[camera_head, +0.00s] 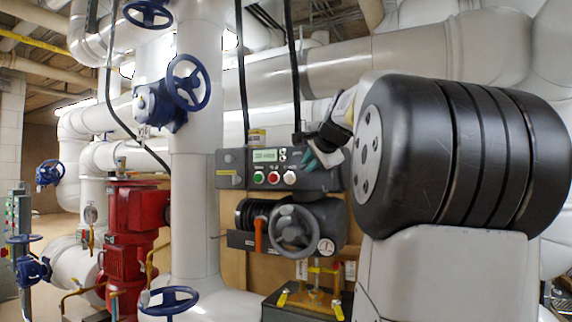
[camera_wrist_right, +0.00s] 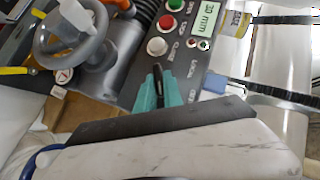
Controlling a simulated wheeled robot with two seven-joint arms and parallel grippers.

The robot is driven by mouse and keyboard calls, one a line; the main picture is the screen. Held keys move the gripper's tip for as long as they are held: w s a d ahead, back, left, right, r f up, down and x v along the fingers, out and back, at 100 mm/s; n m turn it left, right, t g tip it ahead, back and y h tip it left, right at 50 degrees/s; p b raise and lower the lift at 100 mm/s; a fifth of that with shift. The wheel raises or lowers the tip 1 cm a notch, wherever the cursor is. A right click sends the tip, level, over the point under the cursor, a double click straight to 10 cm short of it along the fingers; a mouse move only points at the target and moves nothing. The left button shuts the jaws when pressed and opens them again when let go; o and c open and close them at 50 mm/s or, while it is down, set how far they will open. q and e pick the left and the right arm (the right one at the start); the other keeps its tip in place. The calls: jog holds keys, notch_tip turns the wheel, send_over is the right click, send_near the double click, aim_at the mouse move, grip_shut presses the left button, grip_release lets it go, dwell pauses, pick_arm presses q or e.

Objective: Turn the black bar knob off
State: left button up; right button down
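The grey control panel (camera_head: 283,168) is on the wall unit at the middle of the head view, with a green display and several buttons. In the wrist view the black bar knob (camera_wrist_right: 157,82) shows as a narrow dark bar at the panel's edge, between my right gripper's teal fingertips (camera_wrist_right: 158,92). The fingers lie close along both its sides and look shut on it. In the head view my right gripper (camera_head: 313,158) is at the panel's right end and hides the knob. My left gripper is not in view.
Green, red and white buttons (camera_head: 273,177) sit just left of my right gripper. A grey handwheel (camera_head: 295,229) and an orange lever (camera_head: 259,233) are below the panel. Black cables (camera_head: 294,70) hang above. A red pump (camera_head: 133,225) and blue valve wheels (camera_head: 188,82) stand left.

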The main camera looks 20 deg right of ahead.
dwell(0.4)
jog(key=n+g, duration=0.1)
jog(key=g+h, duration=0.1)
jog(key=n+g, duration=0.1)
jog(key=shift+w+a+r+n+g+h, duration=0.2)
jog(key=shift+w+a+n+g+h, duration=0.1)
jog(key=shift+g+h, duration=0.1)
jog(key=n+g+h, duration=0.1)
jog(key=g, duration=0.1)
jog(key=shift+n+g+h, duration=0.3)
jog(key=shift+n, duration=0.1)
jog(key=shift+w+n+g+h, duration=0.1)
jog(key=shift+n+g+h, duration=0.3)
jog(key=shift+g+h, duration=0.1)
jog(key=c, duration=1.5)
grip_release()
jog(key=shift+r, duration=0.1)
